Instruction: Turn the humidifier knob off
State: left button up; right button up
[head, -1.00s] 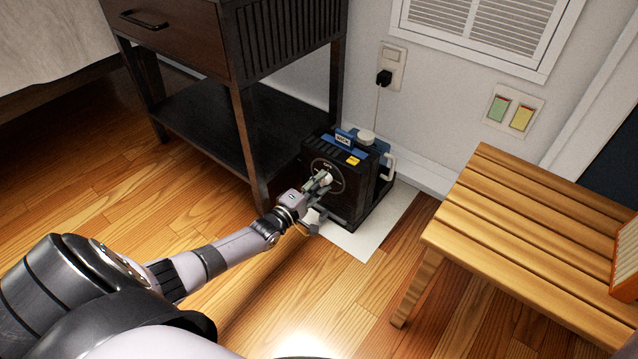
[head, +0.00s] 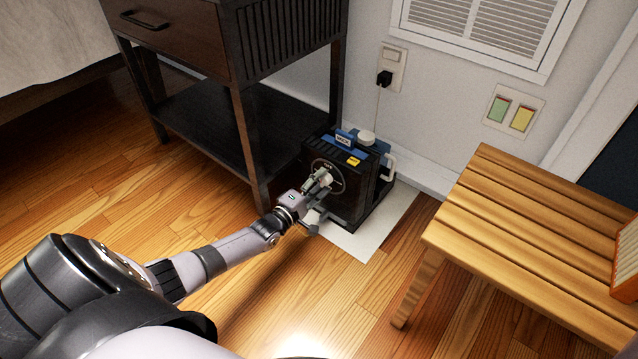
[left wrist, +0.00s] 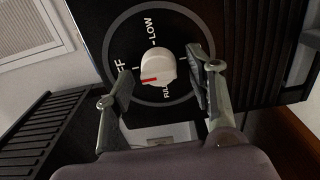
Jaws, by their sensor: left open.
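The black humidifier (head: 350,205) stands on a pale mat (head: 385,226) beside the dark nightstand, with blue parts, a yellow label and a white cap on top. Its round dial faces my left arm. In the left wrist view the white knob (left wrist: 158,66) sits in the dial's middle. My left gripper (head: 318,186) is at the dial, open, with one finger on each side of the knob. Contact is not clear. My right gripper is out of view.
The dark nightstand (head: 196,131) stands close at the left of the humidifier. A slatted wooden bench (head: 520,225) is at the right. A cord runs behind the humidifier to a wall outlet (head: 391,68). The wooden floor in front is clear except for my arm.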

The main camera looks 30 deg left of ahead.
pick_arm(q)
jog(key=s+a, duration=0.1)
jog(key=s, duration=1.1)
jog(key=shift+s+f, duration=0.1)
dwell(0.4)
